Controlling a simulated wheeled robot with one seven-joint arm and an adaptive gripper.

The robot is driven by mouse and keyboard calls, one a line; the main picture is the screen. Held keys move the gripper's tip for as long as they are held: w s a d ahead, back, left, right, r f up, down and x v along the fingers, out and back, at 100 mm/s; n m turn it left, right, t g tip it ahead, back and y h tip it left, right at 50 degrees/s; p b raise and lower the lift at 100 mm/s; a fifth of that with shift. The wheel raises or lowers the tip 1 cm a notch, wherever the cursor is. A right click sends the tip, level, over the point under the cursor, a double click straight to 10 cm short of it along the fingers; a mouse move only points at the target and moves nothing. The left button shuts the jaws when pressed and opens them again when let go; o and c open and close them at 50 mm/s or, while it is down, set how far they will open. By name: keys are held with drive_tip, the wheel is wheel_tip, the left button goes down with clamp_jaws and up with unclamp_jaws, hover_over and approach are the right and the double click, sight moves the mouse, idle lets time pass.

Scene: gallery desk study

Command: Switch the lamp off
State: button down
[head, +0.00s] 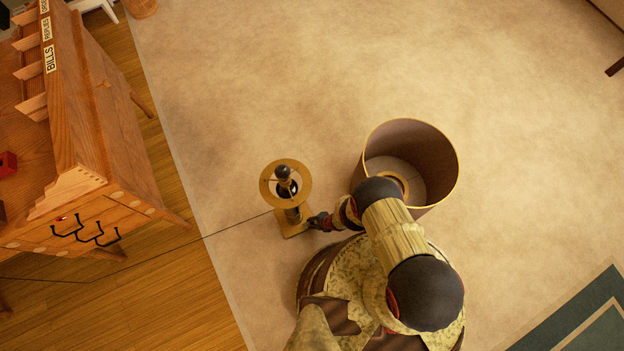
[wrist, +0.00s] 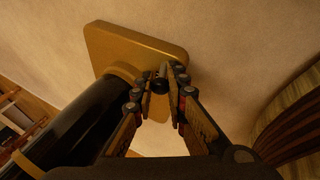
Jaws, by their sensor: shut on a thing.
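The lamp (head: 293,214) stands on the pale rug, with a dark post, a gold ring at its top and a square gold base. In the wrist view its black post (wrist: 85,118) runs along the left and its gold base (wrist: 128,45) lies beyond the fingers. My gripper (head: 314,223) is beside the lower post, on its right. In the wrist view my gripper (wrist: 167,72) is shut on a small dark knob (wrist: 160,83) near the base. The fingers partly hide the knob. I cannot tell whether the lamp is lit.
A wooden desk (head: 110,110) is at the left. A thin cord (head: 235,226) runs left from the lamp across the floor. The rug (head: 300,80) behind is clear.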

drive_tip(key=c, duration=1.8)
unclamp_jaws()
